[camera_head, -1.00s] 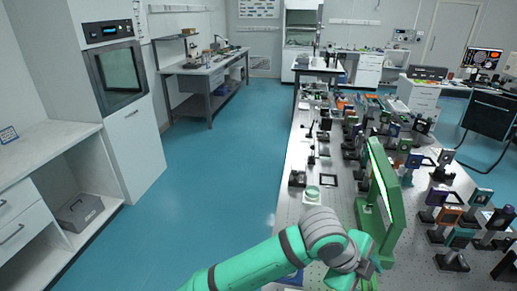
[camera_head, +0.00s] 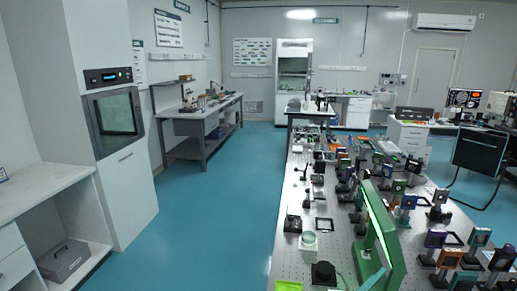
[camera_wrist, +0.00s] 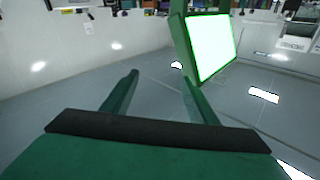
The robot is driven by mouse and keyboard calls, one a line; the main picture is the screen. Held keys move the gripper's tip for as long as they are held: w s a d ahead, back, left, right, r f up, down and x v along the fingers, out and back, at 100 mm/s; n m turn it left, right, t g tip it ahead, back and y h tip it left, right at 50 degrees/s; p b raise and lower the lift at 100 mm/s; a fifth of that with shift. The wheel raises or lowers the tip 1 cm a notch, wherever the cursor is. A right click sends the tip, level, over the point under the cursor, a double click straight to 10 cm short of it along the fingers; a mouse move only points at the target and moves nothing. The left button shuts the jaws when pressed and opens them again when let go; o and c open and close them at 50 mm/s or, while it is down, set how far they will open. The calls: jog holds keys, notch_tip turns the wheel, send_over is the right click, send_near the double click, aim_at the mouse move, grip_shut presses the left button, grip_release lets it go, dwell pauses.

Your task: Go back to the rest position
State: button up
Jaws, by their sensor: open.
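My gripper (camera_wrist: 160,80) shows in the wrist view with its two green fingers spread apart and nothing between them. My arm cannot be made out clearly in the head view. A green frame with a bright glowing panel (camera_wrist: 212,44) is just beyond the right finger in the wrist view; I cannot tell whether they are close or far apart. In the head view the green frame (camera_head: 385,240) stands upright on the optical table.
The perforated optical table (camera_head: 285,245) holds several optical mounts, crowded on its right half. A white cabinet with an oven (camera_head: 117,115) stands left. Blue floor (camera_head: 200,225) between them is clear.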

jog(key=s+a+f+n+t+y, duration=0.2)
jog(key=a+f+n+y, duration=0.2)
jog(key=a+f, duration=0.1)
jog(key=s+a+f+n+t+y, duration=0.2)
jog(key=s+a+f+n+y, duration=0.1)
jog(key=a+f+n, duration=0.2)
jog(key=s+a+f+n+t+y, duration=0.2)
jog(key=a+f+n+y, duration=0.2)
jog(key=f, duration=0.4)
jog(key=shift+s+a+f+n+t+y, duration=0.15)
jog(key=shift+a+n, duration=0.1)
jog(key=shift+a, duration=0.45)
jog(key=shift+s+a+f+n+t+y, duration=0.15)
jog(key=shift+a+n, duration=0.1)
jog(key=shift+a, duration=0.4)
jog(key=s+a+f+g+y, duration=0.1)
jog(key=s+a+f+y, duration=0.1)
jog(key=s+a, duration=0.5)
jog(key=s+a+f+g+y, duration=0.1)
jog(key=s+a+f, duration=0.3)
jog(key=s, duration=1.2)
jog(key=a+y, duration=0.1)
jog(key=a, duration=0.2)
jog(key=shift+s+a+f+m, duration=0.15)
jog(key=shift+a+f+m, duration=0.1)
jog(key=shift+a+m, duration=0.15)
jog(key=shift+d, duration=0.1)
